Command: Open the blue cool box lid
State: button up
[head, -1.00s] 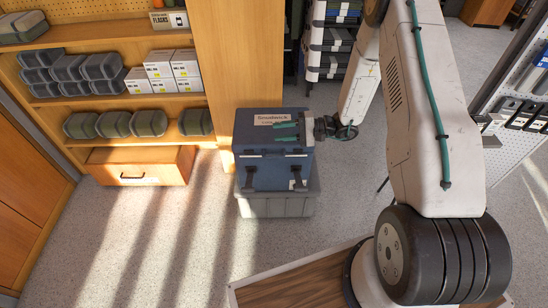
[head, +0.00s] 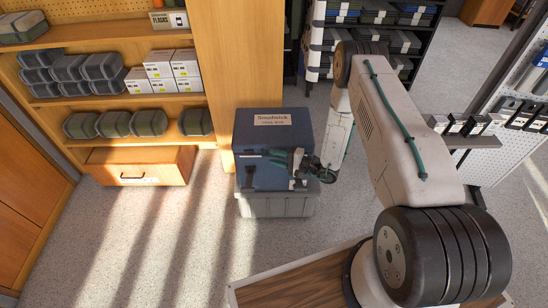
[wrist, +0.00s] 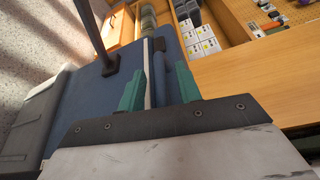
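The blue cool box (head: 262,177) stands on a grey crate, left of my arm in the head view. Its lid (head: 257,137), with a "Smoulwick" label on top, looks closed. Dark latches (head: 250,180) show on its front. My gripper (head: 288,160) is at the right part of the front, by the lid's front edge. In the wrist view its green fingers (wrist: 160,82) are apart, with a pale strip and part of the blue box showing between them. I cannot tell whether either finger touches the box.
The grey crate (head: 275,206) is under the cool box. A wooden shelf unit (head: 120,100) with boxes and cases stands to the left, its side panel (head: 238,60) close behind the box. A dark rack (head: 375,30) is at the back. The floor (head: 170,240) in front is clear.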

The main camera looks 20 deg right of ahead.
jog(key=shift+w+a, duration=0.35)
jog(key=shift+a, duration=0.15)
jog(key=shift+c, duration=0.3)
